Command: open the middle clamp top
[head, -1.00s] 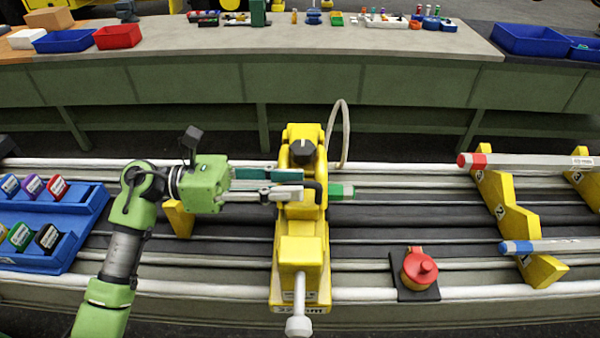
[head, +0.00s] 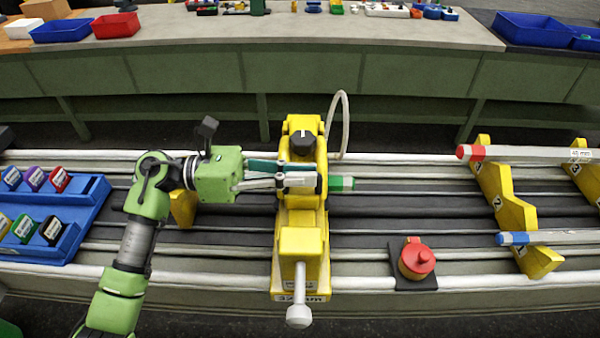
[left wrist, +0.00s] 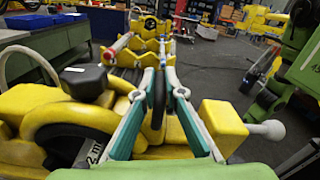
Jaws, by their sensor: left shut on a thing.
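The yellow middle clamp (head: 300,239) stands across the dark rails in the centre of the head view. It has a black knob (head: 302,143) on its upper part and a grey lever with a round end (head: 299,310) at the front. A green tube end (head: 341,183) sticks out on its right side. My left gripper (head: 282,178) reaches in from the left over the clamp. In the left wrist view its fingers (left wrist: 158,84) are shut on a thin black handle (left wrist: 157,100) of the clamp top. The top looks closed. My right gripper is out of view.
A blue tray (head: 60,240) with coloured blocks lies at left. A red button (head: 416,261) sits right of the clamp. Yellow stands (head: 512,210) at right carry a red-ended tube (head: 520,153) and a blue-ended tube (head: 545,238). A bench (head: 400,35) runs behind.

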